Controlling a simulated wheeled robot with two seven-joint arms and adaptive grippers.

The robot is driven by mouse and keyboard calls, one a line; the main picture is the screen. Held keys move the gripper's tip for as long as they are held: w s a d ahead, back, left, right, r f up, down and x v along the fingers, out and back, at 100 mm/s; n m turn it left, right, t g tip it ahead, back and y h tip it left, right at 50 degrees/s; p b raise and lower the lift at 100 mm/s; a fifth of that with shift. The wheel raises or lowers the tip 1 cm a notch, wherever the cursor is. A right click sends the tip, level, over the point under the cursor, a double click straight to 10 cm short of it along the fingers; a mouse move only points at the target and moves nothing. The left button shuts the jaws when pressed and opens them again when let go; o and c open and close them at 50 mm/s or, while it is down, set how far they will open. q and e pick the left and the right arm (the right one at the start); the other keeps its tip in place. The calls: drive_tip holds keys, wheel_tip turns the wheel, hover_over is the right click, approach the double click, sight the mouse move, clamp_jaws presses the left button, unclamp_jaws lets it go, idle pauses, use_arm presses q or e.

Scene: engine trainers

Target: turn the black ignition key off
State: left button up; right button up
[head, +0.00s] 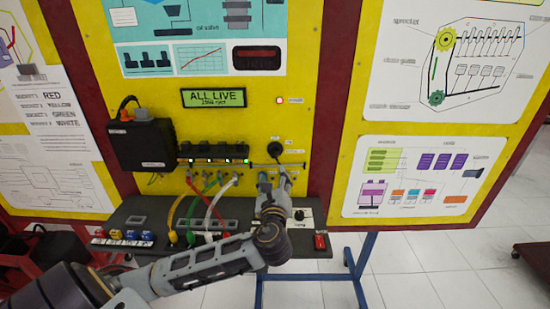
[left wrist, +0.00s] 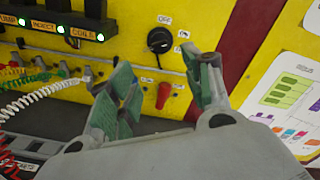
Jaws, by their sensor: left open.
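The black ignition key (head: 275,149) is a round black knob on the yellow panel, right of the row of boxes with green lights. In the left wrist view the ignition key (left wrist: 159,40) sits above and between my fingertips, with a label reading OFF above it and other small labels beside it. My left gripper (head: 275,180) is just below the key in the head view. In the left wrist view my left gripper (left wrist: 165,80) has its fingers wide apart with nothing held between them. The fingers look clear of the key. My right gripper is not in view.
A red plug (left wrist: 163,95) sticks out of the panel below the key. Yellow, green, red and white cables (head: 210,205) hang left of my gripper. A dark shelf (head: 140,212) with a red switch (head: 320,241) runs beneath. The display (head: 213,98) reads ALL LIVE.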

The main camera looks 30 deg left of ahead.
sight(275, 157)
use_arm(q)
drive_tip(key=p+x, duration=0.1)
drive_tip(key=x, duration=1)
drive_tip(key=shift+w+a+r+p, duration=0.1)
drive_tip(key=shift+w+a+p, duration=0.15)
drive_tip(key=shift+p, duration=0.15)
drive_tip(key=shift+x, duration=0.95)
drive_tip(key=shift+c, duration=0.3)
drive_tip(key=c, duration=0.9)
drive_tip(key=shift+c, duration=0.2)
